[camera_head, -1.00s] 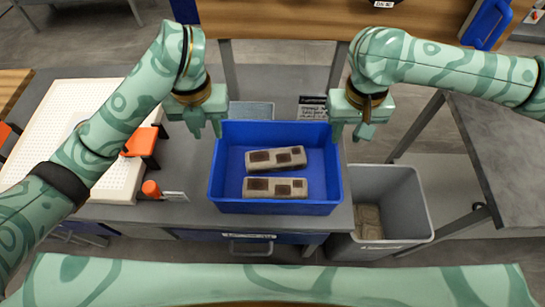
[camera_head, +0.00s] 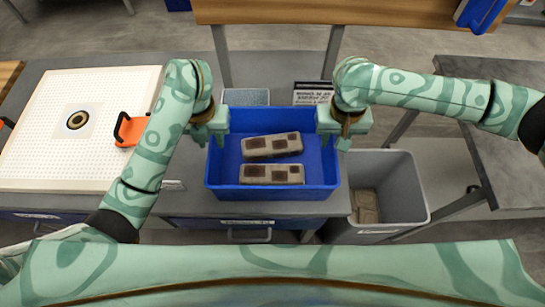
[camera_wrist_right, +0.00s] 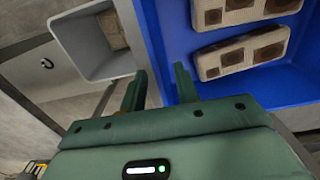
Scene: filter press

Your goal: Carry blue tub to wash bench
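The blue tub (camera_head: 272,194) sits on the grey bench top and holds two stained, brick-like grey blocks, a rear one (camera_head: 272,146) and a front one (camera_head: 272,174). My left gripper (camera_head: 210,143) is at the tub's left wall with its fingers apart. My right gripper (camera_head: 335,143) is at the right wall. In the right wrist view, its fingers (camera_wrist_right: 160,90) stand apart on either side of the tub's wall (camera_wrist_right: 152,40), one outside and one inside. The gap shows that it is open. The wash bench cannot be identified for certain.
A grey bin (camera_head: 405,190) with a brownish item inside stands close to the tub's right. A white perforated board (camera_head: 45,150) and an orange clamp-like part (camera_head: 130,128) lie to the left. A grey table (camera_head: 515,160) stands at the right, and a wooden-topped bench (camera_head: 290,12) behind.

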